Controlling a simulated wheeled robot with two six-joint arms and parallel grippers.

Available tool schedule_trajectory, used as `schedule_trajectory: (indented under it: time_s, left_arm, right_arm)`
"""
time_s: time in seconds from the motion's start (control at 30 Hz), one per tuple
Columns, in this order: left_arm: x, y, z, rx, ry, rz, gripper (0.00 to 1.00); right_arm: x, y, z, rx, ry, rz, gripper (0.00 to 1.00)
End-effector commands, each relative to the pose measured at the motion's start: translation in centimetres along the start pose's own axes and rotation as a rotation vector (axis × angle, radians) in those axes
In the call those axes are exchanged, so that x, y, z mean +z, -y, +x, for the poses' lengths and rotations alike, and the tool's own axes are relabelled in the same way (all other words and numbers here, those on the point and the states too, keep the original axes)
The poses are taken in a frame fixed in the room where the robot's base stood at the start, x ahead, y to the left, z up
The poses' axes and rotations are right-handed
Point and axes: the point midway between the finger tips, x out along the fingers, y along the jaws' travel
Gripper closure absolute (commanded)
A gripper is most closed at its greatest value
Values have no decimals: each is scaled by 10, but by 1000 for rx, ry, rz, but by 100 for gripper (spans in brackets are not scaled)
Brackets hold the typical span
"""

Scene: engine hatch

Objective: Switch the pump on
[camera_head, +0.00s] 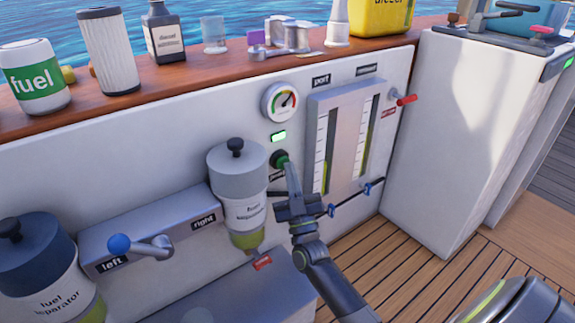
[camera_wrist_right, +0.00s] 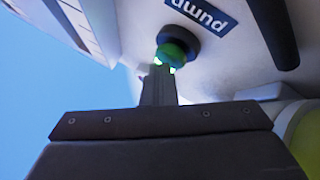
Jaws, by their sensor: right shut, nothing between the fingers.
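The pump button (camera_head: 279,158) is a dark round knob with a green centre on the white panel. A green lamp (camera_head: 279,136) glows above it, under a round gauge (camera_head: 280,102). My right gripper (camera_head: 288,168) is shut and empty, with its tips at the button. In the right wrist view the shut fingers (camera_wrist_right: 159,72) reach the green button (camera_wrist_right: 175,52), and they seem to touch it. The "pump" label (camera_wrist_right: 202,14) lies beside it; in the head view the gripper partly covers it. My left gripper is not in view.
Two fuel separators (camera_head: 244,207) and a blue-knobbed lever (camera_head: 121,244) stand left of my right arm. Sight gauges (camera_head: 343,142) with blue valves and a red switch (camera_head: 405,100) are to the right. Bottles and a filter (camera_head: 108,50) line the wooden shelf.

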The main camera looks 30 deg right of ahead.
Motion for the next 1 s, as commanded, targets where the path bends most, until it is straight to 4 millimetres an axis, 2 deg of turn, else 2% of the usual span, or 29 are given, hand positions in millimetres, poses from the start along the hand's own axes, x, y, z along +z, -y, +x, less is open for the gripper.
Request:
schedule_trajectory:
  time_s: [1.0]
  left_arm:
    - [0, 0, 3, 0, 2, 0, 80]
  right_arm:
    - [5, 5, 8, -2, 1, 1, 100]
